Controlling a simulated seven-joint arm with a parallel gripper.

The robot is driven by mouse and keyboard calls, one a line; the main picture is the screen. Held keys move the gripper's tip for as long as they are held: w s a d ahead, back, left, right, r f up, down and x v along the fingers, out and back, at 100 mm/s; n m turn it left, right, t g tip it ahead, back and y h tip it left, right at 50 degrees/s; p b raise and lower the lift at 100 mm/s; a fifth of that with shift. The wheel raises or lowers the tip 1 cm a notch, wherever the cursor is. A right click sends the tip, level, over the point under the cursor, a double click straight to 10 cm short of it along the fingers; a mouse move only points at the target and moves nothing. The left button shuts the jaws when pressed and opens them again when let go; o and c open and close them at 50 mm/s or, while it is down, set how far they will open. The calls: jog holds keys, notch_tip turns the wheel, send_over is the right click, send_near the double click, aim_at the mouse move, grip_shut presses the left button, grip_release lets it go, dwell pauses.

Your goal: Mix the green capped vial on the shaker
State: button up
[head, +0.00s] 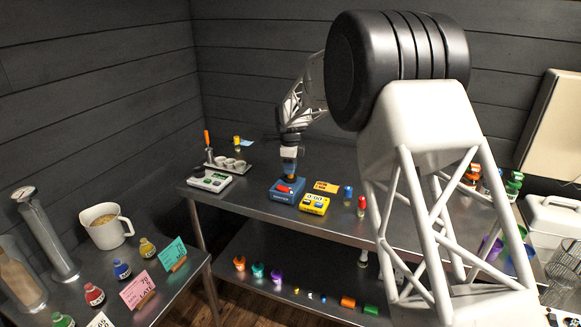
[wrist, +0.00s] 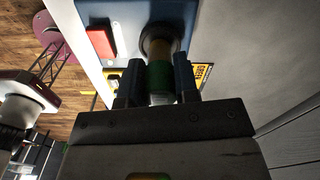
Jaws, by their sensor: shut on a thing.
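The blue shaker (head: 286,196) stands on the middle metal bench, with a red button on it. In the wrist view the shaker (wrist: 126,12) shows its red button (wrist: 101,41) and a dark round holder (wrist: 152,35). My gripper (head: 290,172) is right above the shaker, pointing down. In the wrist view my gripper (wrist: 158,84) is shut on the green capped vial (wrist: 160,78), with a finger on each side of the green cap. The vial's amber body runs toward the dark holder. I cannot tell how deep it sits in it.
A yellow timer-like box (head: 313,205) stands right of the shaker, with a blue vial (head: 348,194) and a red vial (head: 361,206) beyond. A scale (head: 211,181) stands to the left. Several coloured bottles and cards are on the left bench.

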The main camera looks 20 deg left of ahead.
jog(key=shift+r, duration=0.1)
jog(key=shift+r, duration=2.9)
jog(key=shift+d, duration=0.1)
